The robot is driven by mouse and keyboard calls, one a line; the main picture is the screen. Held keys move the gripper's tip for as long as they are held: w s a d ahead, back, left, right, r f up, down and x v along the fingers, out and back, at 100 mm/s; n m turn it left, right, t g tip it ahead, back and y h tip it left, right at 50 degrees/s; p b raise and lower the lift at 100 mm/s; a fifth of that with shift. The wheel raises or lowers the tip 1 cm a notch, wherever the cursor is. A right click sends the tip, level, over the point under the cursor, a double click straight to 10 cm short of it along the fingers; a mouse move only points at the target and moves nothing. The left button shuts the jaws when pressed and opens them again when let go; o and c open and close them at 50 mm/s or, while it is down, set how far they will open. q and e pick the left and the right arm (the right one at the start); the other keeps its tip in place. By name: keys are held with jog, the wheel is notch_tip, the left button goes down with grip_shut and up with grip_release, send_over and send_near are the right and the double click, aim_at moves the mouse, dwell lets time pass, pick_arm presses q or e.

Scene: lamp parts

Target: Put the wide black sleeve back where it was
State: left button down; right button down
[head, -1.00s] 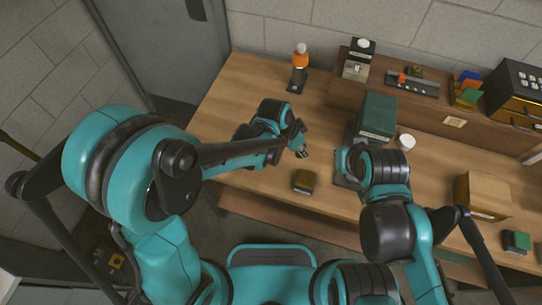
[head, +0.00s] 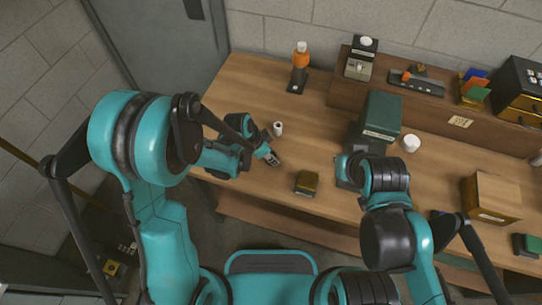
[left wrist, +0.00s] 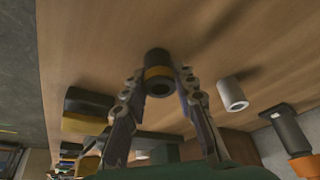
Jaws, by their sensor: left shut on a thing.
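The wide black sleeve (left wrist: 158,65), a short dark cylinder with a yellow band and a round opening at its near end, sits between the fingertips of my left gripper (left wrist: 158,82) in the left wrist view. The gripper is shut on it. In the head view my left gripper (head: 271,158) is low over the left part of the table; the sleeve is hard to make out there. Whether the sleeve touches the wood I cannot tell. My right arm is bent beside the green machine (head: 378,120), and its fingers are hidden.
A white cylinder (head: 278,128) stands just behind my left gripper; it also shows in the left wrist view (left wrist: 232,94). A black-and-yellow box (head: 306,183) is to the right. A white cup (head: 411,143) is by the machine.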

pick_arm(q)
jog(key=shift+f, duration=0.15)
jog(key=c, duration=1.2)
grip_release()
jog(key=shift+r, duration=0.45)
jog(key=p+v, duration=0.4)
jog(key=v, duration=0.8)
